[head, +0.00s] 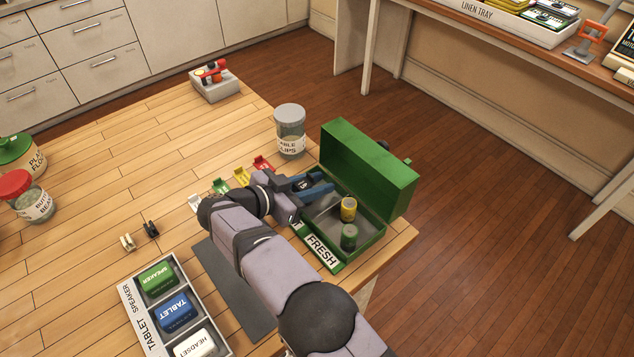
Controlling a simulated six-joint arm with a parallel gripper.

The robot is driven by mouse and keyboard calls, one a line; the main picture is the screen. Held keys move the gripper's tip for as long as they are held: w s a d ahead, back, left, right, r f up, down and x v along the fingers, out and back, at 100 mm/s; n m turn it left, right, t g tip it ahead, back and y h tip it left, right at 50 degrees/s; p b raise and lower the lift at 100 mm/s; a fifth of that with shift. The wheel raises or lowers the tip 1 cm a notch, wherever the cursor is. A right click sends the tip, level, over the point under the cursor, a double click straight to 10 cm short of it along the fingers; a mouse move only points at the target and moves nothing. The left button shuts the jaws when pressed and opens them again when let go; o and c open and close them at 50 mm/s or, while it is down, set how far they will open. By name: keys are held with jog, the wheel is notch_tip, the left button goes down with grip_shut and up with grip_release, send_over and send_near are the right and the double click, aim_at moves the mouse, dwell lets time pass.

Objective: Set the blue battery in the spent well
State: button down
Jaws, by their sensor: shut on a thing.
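My gripper (312,186) reaches over the left end of an open green box (372,243). It is shut on a dark blue thing, the blue battery (320,191), mostly covered by the fingers. Whether the battery touches the box floor cannot be told. A yellow battery (348,209) and a green battery (349,238) stand upright in the box, right of my gripper. A front label reads FRESH (321,252). The label to its left is mostly hidden by my arm, with only a last letter T showing, so the spent well's label cannot be read.
The box's raised lid (370,165) stands behind it. A lidded jar (290,130) stands near the far left of the box. Small coloured clips (241,176) lie left of my gripper. A labelled tray (166,305) holds several blocks at the front.

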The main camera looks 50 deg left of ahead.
jog(key=shift+f, duration=0.15)
jog(key=c, duration=1.4)
grip_release()
jog(key=shift+c, duration=0.2)
jog(key=shift+r, duration=0.2)
jog(key=b+v, duration=0.2)
jog(key=v, duration=1)
jog(key=shift+b, duration=0.4)
